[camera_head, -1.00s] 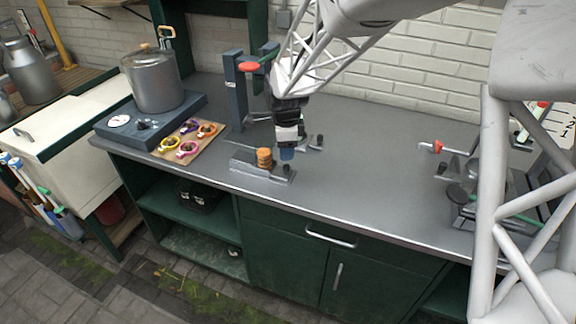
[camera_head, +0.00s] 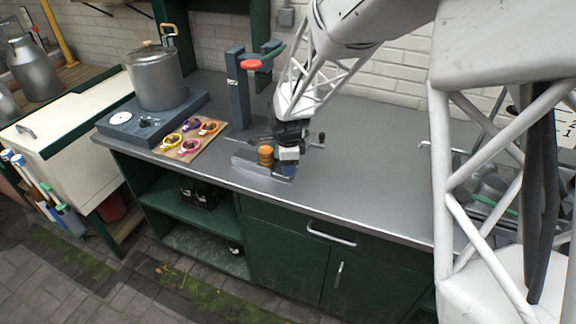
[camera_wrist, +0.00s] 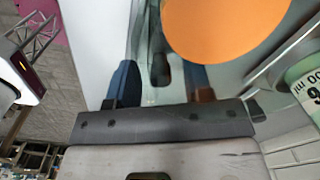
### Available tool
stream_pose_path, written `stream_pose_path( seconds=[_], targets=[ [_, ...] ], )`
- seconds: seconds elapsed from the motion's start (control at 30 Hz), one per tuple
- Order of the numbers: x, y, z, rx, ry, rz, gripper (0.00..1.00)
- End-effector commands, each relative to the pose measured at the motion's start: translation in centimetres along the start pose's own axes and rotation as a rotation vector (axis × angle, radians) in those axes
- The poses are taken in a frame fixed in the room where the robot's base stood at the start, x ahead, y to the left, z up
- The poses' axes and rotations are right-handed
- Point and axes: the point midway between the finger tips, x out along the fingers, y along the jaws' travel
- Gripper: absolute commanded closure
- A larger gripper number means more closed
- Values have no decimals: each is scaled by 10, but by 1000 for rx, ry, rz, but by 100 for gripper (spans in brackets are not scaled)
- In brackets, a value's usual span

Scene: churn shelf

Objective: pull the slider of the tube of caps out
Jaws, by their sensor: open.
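The tube of caps (camera_head: 265,156) is a short upright stack of orange-brown caps on a low grey base (camera_head: 243,163) near the counter's front edge. In the wrist view a large orange cap face (camera_wrist: 225,22) fills the top. My gripper (camera_head: 288,172) is low at the right end of the base, close beside the tube. In the wrist view my gripper (camera_wrist: 163,88) is open, with a blue finger on the left and a blue and brown one on the right. A dark knob, apparently the slider's handle (camera_wrist: 160,70), shows between the fingers. Contact cannot be told.
A grey post with a red-topped arm (camera_head: 250,65) stands behind the tube. A board with several coloured rings (camera_head: 188,140) and a pot (camera_head: 155,78) on a grey base are to the left. The counter right of my gripper (camera_head: 370,160) is clear.

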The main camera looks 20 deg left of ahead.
Motion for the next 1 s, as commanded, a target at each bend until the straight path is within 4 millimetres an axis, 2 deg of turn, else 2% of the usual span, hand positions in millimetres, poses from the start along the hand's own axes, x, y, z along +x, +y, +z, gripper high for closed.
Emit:
stream_pose_path(
  seconds=[0.43,0.73,1.0],
  targets=[
    [6,0,0,0,0,-2,55],
    [6,0,0,0,0,-1,100],
    [6,0,-2,0,0,-1,100]
  ],
)
